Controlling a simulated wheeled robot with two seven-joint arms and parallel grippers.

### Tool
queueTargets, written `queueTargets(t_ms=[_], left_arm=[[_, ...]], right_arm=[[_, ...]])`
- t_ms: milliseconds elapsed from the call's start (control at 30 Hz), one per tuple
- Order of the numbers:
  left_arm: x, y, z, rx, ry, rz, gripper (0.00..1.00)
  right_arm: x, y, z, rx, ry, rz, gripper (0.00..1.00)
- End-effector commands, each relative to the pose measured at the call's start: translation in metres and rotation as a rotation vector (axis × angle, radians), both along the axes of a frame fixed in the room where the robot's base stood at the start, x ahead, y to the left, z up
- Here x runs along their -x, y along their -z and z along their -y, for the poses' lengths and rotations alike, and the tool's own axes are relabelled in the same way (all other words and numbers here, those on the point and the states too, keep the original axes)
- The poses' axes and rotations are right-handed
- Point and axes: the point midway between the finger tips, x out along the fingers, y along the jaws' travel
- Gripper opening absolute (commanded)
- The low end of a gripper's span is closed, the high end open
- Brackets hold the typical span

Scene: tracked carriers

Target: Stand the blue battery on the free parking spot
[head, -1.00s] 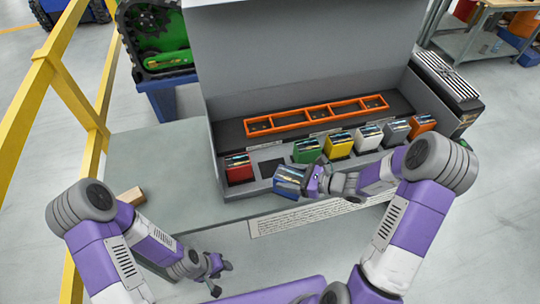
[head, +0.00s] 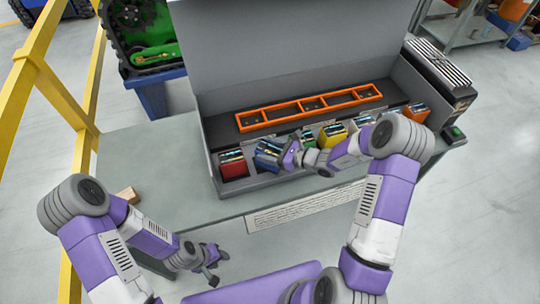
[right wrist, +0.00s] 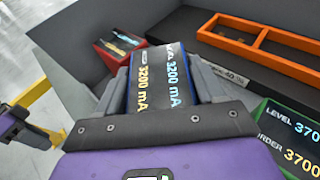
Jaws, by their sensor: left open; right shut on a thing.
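The blue battery (head: 267,153) is between the fingers of my right gripper (head: 290,154), which is shut on it. In the right wrist view the battery (right wrist: 162,78) shows its dark printed top, gripped on both sides. In the head view it is at the gap between the red battery (head: 232,164) and the partly hidden green battery (head: 308,138), over the free parking spot. The spot itself is hidden, and I cannot tell whether the battery touches down. My left gripper (head: 211,270) is open and empty, low at the table's front edge.
An orange frame (head: 311,106) lies behind the row in the grey box. Yellow (head: 332,136) and other batteries stand to the right, partly behind my right arm. A small wooden block (head: 127,195) lies on the table (head: 180,165). A yellow railing (head: 52,88) is at left.

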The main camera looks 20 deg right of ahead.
Motion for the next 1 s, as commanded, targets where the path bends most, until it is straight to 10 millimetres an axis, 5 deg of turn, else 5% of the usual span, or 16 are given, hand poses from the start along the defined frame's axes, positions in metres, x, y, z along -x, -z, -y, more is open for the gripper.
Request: queueTargets(t_ms=[200,567,600,767,1000], left_arm=[[0.0,0.005,0.0,0.0,0.0,0.0,0.43],[0.0,0.008,0.0,0.0,0.0,0.0,0.43],[0.0,0.008,0.0,0.0,0.0,0.0,0.43],[0.0,0.007,0.0,0.0,0.0,0.0,0.43],[0.0,0.007,0.0,0.0,0.0,0.0,0.43]], right_arm=[[-0.001,0.026,0.0,-0.003,0.001,0.003,0.01],[-0.001,0.029,0.0,-0.003,0.001,0.004,0.01],[0.0,0.031,0.001,0.0,0.001,-0.001,0.7],[0.0,0.03,0.0,0.0,0.001,-0.001,0.94],[0.0,0.03,0.0,0.0,0.001,-0.001,0.94]])
